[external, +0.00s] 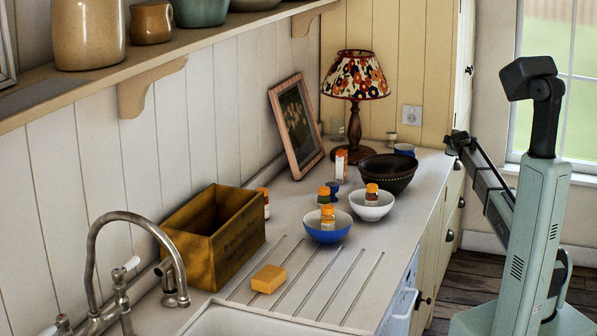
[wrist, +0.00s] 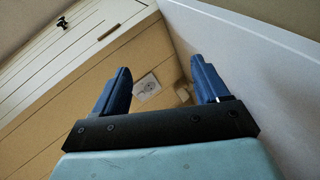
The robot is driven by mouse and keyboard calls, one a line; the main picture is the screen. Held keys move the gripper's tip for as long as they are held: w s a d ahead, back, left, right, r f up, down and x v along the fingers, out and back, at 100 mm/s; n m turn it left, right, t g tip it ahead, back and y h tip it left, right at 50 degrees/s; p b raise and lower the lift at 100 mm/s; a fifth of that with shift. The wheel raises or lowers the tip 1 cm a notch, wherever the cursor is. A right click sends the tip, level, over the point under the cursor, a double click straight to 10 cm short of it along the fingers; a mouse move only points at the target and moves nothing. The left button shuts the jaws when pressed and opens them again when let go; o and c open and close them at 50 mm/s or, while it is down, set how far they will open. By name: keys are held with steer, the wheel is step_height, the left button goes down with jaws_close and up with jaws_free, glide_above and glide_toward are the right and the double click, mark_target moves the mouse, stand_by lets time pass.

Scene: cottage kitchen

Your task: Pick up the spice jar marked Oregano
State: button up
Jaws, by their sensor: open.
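Several small spice jars with coloured lids and labels stand on the worktop; no label is legible, so I cannot tell which is Oregano. One jar (external: 328,217) is in the blue bowl and another (external: 372,194) in the white bowl. A jar (external: 324,195) stands just behind the blue bowl. A jar (external: 341,165) is near the lamp, one (external: 266,203) is partly hidden by the wooden crate, and a small jar (external: 391,138) is at the back. My gripper (external: 452,143) is beyond the worktop's right edge, far from most jars. In the wrist view its blue fingers (wrist: 163,84) are apart and empty.
The wooden crate (external: 216,246), blue bowl (external: 343,226), white bowl (external: 385,207) and dark bowl (external: 397,176) crowd the worktop. A lamp (external: 355,83) and leaning frame (external: 297,124) stand behind. A yellow sponge (external: 269,279) lies on the drainer. The tap (external: 122,217) is front left.

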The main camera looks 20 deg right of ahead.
steer(key=w+a+r+m+y, duration=0.1)
steer(key=a+r+y, duration=0.15)
steer(key=a, duration=0.65)
steer(key=w+a+r+y, duration=0.1)
steer(key=a+r, duration=0.2)
steer(key=a, duration=0.5)
step_height(320, 180, up, 2)
steer(key=m+g+y, duration=0.3)
steer(key=g+y, duration=0.2)
steer(key=g, duration=0.3)
glide_above(324, 201)
steer(key=s+d, duration=0.2)
steer(key=d, duration=0.1)
steer(key=shift+x, duration=6.2)
steer(key=shift+s, duration=0.1)
steer(key=shift+c, duration=0.4)
steer(key=c, duration=1.1)
